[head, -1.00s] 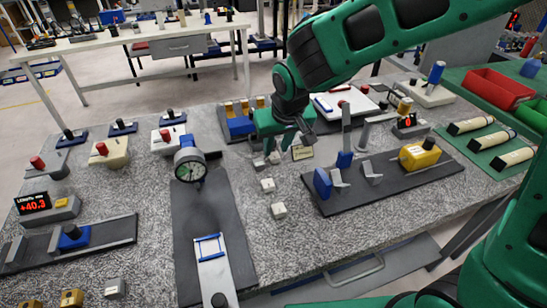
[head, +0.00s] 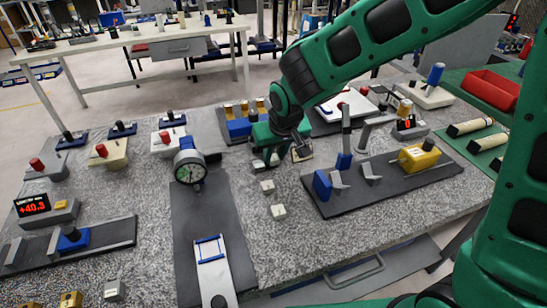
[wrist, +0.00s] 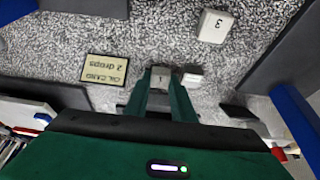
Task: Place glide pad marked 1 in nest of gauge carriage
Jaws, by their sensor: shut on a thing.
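In the head view my gripper (head: 272,160) is low over the back middle of the granite table, and the held pad cannot be made out there. I cannot tell if the pad touches the table. The gauge carriage (head: 214,275) is a silver slide on a dark plate, front and left of my gripper. Its nest (head: 209,249) is outlined in blue and looks empty. The dial gauge (head: 189,168) stands behind it.
A pad marked 3 (wrist: 215,27) and another pale pad (wrist: 193,74) lie close by. Two loose pads (head: 267,187) (head: 279,211) show in the head view. An oil card (wrist: 105,70) stands beside my gripper. A fixture with a yellow block (head: 419,156) is at right.

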